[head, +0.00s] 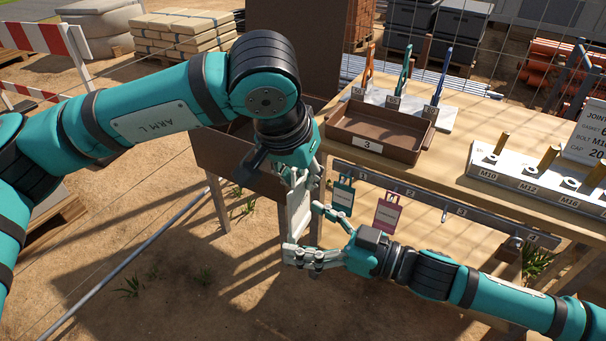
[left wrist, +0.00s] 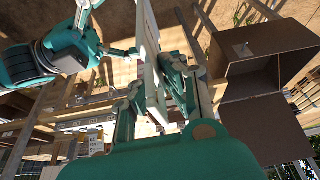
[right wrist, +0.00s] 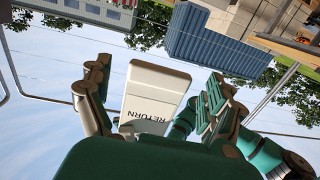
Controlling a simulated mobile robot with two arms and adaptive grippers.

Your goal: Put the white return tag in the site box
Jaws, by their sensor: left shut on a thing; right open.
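The white return tag (head: 298,210) hangs in front of the table, gripped at its upper part by my left gripper (head: 305,178). It shows edge-on between the left fingers in the left wrist view (left wrist: 152,75). My right gripper (head: 313,236) is open around the tag's lower part. In the right wrist view the tag (right wrist: 155,92) stands between the spread fingers, its word RETURN upside down; contact cannot be told. The brown site box (head: 230,160) is behind and left of the tag, partly hidden by my left arm. Its open inside shows in the left wrist view (left wrist: 250,85).
A hook rail (head: 425,195) on the table front carries a teal tag (head: 343,195) and a pink tag (head: 387,212), close to my right gripper. A brown tray (head: 375,150) marked 3 and a bolt rack (head: 535,185) stand on the table. Open ground lies in front.

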